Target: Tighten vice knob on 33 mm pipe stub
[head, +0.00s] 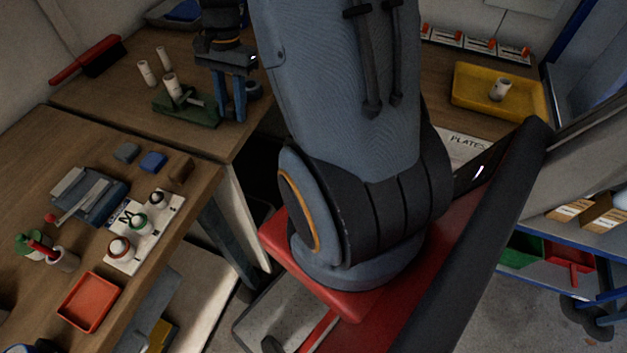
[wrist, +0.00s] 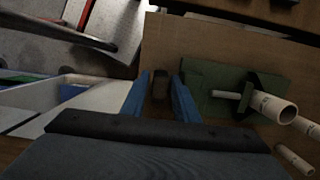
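The green vice (head: 190,112) stands on the wooden bench at the upper left, and its base also shows in the wrist view (wrist: 200,75). A pale pipe stub (head: 172,85) stands in it; in the wrist view the stub (wrist: 275,108) points toward the camera. A thin pale rod (wrist: 226,95) runs from the vice toward my gripper. My gripper (head: 231,112) points down beside the vice, its blue fingers apart. In the wrist view a dark brown, knob-like piece (wrist: 160,84) lies between the fingers (wrist: 161,78); I cannot tell whether they touch it.
Loose pale pipes (head: 149,72) stand behind the vice. A red-handled brush (head: 98,58) lies at the back. The nearer bench holds a red tray (head: 90,302), a white rack of bottles (head: 127,258) and a blue-grey device (head: 88,197). A yellow tray (head: 470,97) is at the right.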

